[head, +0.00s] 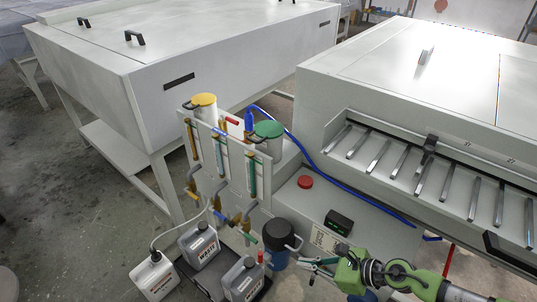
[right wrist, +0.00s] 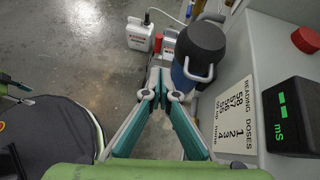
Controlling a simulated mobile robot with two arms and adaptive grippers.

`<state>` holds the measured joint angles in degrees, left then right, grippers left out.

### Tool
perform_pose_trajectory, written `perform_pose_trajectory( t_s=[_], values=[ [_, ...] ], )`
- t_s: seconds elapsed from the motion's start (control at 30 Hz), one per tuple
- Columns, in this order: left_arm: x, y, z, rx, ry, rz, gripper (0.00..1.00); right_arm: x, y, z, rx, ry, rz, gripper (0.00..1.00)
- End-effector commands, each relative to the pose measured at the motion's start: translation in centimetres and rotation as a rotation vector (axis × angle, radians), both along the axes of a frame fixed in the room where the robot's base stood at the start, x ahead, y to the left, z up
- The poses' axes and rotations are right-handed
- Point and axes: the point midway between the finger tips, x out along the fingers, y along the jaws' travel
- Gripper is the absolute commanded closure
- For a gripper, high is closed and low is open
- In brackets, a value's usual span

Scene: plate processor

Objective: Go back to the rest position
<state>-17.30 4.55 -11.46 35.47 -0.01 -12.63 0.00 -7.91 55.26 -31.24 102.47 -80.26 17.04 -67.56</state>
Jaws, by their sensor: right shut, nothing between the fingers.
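My right gripper (head: 312,265) comes in from the lower right in the head view, beside the dark-lidded blue container (head: 279,262). In the right wrist view the right gripper (right wrist: 163,80) has its teal-padded fingers together at the tips, with nothing between them. The blue container (right wrist: 193,78) with its black lid and pale handle stands just beyond and right of the fingertips there. I cannot tell whether they touch. My left gripper does not show in the head view.
A meter with green digits (right wrist: 290,115) and a reading/doses card (right wrist: 237,122) lie right of the gripper. A red button (head: 305,182) sits on the grey machine (head: 375,245). White and grey jugs (head: 154,275) stand left. Open floor (right wrist: 85,60) shows left in the wrist view.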

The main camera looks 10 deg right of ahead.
Motion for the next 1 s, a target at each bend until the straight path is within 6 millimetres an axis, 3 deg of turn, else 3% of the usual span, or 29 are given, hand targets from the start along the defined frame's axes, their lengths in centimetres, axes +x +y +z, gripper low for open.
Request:
perform_pose_trajectory(
  t_s=[0.17, 0.33, 0.43, 0.57, 0.67, 0.8, 1.0],
  values=[
    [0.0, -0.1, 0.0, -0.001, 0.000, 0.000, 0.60, 0.7, 1.0, 1.1, 0.071, -0.002, -0.057, 1.00],
    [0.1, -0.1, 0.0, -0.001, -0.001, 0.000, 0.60, 3.9, 3.2, 6.8, 0.444, 0.029, -0.373, 1.00],
    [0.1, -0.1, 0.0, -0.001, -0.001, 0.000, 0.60, 5.7, 2.2, 10.2, 0.759, 0.095, -0.653, 1.00],
    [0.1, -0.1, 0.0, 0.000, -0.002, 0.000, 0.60, 6.1, -1.0, 11.9, 1.149, 0.219, -1.024, 1.00],
    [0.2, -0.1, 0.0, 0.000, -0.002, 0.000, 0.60, 4.8, -3.7, 11.1, 1.426, 0.339, -1.315, 1.00],
    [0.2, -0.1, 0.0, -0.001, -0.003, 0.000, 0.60, 0.5, -5.9, 8.0, 1.759, 0.532, -1.733, 1.00],
    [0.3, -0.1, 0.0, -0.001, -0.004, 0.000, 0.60, -6.9, -5.0, 4.2, 2.024, 0.772, -2.234, 1.00]
  ],
)
